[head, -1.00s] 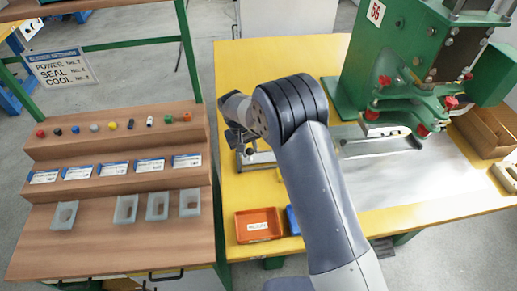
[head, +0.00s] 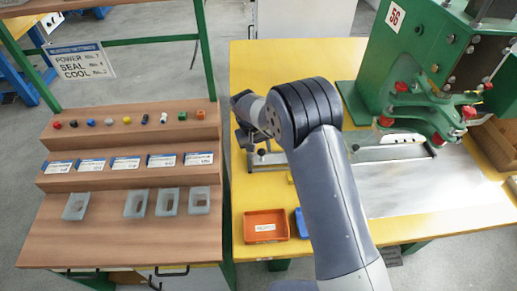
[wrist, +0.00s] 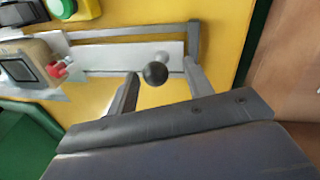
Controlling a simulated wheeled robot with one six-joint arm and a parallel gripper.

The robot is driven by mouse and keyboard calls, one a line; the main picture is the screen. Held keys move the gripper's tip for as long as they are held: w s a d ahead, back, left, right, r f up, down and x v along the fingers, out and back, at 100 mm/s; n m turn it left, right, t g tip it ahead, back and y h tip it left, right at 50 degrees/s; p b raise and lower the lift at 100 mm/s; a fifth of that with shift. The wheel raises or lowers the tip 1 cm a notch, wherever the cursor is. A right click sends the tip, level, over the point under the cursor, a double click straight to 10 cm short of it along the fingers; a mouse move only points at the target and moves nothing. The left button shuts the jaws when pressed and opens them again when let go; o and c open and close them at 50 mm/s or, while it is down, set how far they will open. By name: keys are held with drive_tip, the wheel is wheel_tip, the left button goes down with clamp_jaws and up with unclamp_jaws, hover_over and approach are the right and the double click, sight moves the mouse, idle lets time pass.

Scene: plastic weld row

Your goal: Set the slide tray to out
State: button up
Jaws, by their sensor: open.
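The slide tray (wrist: 110,58) is a pale flat bar in a grey frame on the yellow bench, with a round black knob (wrist: 154,73) on a light stem near its end. In the head view the tray's near-press part (head: 390,152) shows under the green press, and my arm hides its middle. My gripper (wrist: 161,80) is open, one finger on each side of the knob in the wrist view. I cannot tell whether either finger touches it. In the head view the gripper (head: 247,138) is at the bench's left side, partly hidden by my wrist.
The green press (head: 415,65) marked 56 stands at the back right. An orange bin (head: 265,227) and a blue bin, partly hidden, sit at the bench's front. A wooden stepped stand (head: 125,225) with labels and small cups is left. A green button (wrist: 62,8) shows in the wrist view.

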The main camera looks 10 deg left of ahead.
wheel_tip(320, 180, up, 10)
drive_tip(key=s+a+b, duration=0.1)
drive_tip(key=a, duration=0.1)
drive_tip(key=shift+r, duration=0.25)
drive_tip(key=f, duration=0.3)
drive_tip(key=d+f, duration=0.1)
drive_tip(key=f, duration=0.3)
drive_tip(key=w+d+f+p, duration=0.1)
drive_tip(key=f, duration=0.2)
drive_tip(key=shift+f, duration=0.25)
drive_tip(key=shift+w+d+f, duration=0.1)
drive_tip(key=shift+d, duration=0.2)
